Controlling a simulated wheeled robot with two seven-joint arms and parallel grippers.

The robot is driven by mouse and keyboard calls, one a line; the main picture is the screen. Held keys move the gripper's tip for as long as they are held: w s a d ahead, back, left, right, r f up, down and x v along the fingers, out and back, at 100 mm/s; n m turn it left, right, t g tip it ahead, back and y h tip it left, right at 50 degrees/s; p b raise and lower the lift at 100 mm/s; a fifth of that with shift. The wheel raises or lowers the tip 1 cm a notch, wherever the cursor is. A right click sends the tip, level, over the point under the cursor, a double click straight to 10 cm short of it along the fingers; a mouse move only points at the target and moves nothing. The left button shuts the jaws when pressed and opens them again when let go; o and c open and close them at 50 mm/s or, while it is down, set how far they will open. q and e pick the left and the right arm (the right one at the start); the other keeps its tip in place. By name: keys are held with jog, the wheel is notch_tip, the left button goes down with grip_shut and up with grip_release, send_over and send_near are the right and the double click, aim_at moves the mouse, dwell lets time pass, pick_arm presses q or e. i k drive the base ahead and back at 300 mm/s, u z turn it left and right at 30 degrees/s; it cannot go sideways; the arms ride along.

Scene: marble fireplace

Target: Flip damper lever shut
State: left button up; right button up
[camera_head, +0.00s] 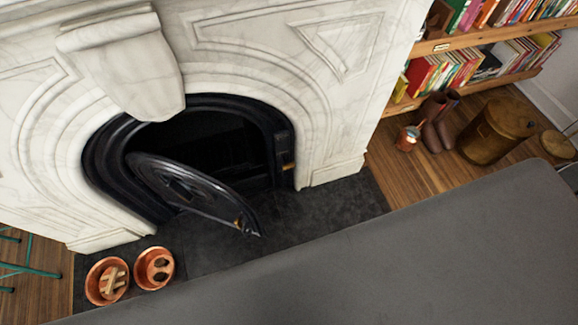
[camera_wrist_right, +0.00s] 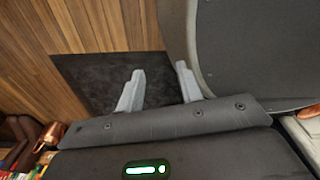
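In the head view, the black cast-iron fireplace insert (camera_head: 110,150) sits in the marble surround. Its dark arched door (camera_head: 190,190) stands swung open, with a small brass-coloured fitting (camera_head: 240,224) near its free edge. A small brass-coloured piece (camera_head: 288,167) shows on the right side of the iron frame. I cannot tell whether either piece is the damper lever; the inside of the firebox is very dark. My right gripper (camera_wrist_right: 160,69) shows only in the right wrist view, fingers apart and empty, above the dark hearth slab. My left gripper is in neither view.
Two copper bowls (camera_head: 107,281) (camera_head: 154,268) with wooden pieces stand at the hearth's left end. The dark hearth slab (camera_head: 330,205) is clear on the right. Brown boots (camera_head: 438,120), a copper jug (camera_head: 407,138), a brass bin (camera_head: 495,130) and bookshelves (camera_head: 470,40) stand at the right.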

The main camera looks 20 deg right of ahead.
aim_at(288, 165)
jog(key=z, duration=1.95)
jog(key=k, duration=1.05)
jog(key=u, duration=1.95)
jog(key=i, duration=0.5)
jog(key=u, duration=0.05)
